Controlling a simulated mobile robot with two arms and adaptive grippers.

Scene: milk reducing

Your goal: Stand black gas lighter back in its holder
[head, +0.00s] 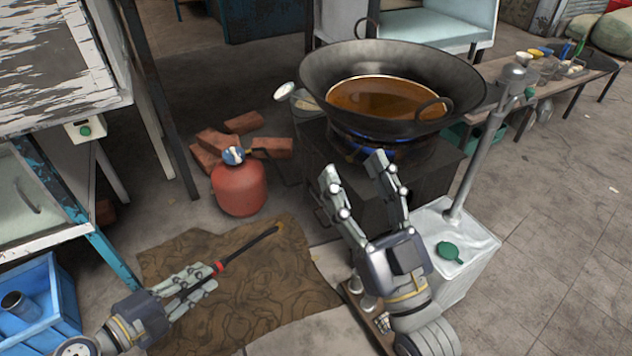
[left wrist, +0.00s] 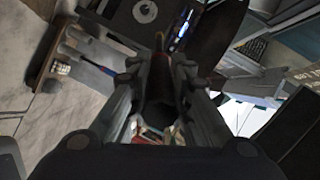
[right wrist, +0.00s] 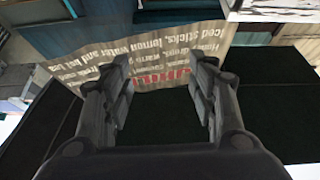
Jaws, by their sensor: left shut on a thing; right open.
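My left gripper (head: 203,280) is shut on the black gas lighter (head: 250,247), a thin black rod with a red collar. It is held above the brown patterned mat, its tip pointing up and to the right. In the left wrist view a dark shape (left wrist: 158,92) lies between the fingers, mostly in shadow. My right gripper (head: 357,172) is open and empty in front of the stove; its two fingers show apart in the right wrist view (right wrist: 165,95). I cannot clearly make out the lighter's holder.
A wok (head: 325,85) of brown liquid sits over blue flame on the stove. A red gas cylinder (head: 240,192) and bricks (head: 210,145) stand behind the mat (head: 295,290).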

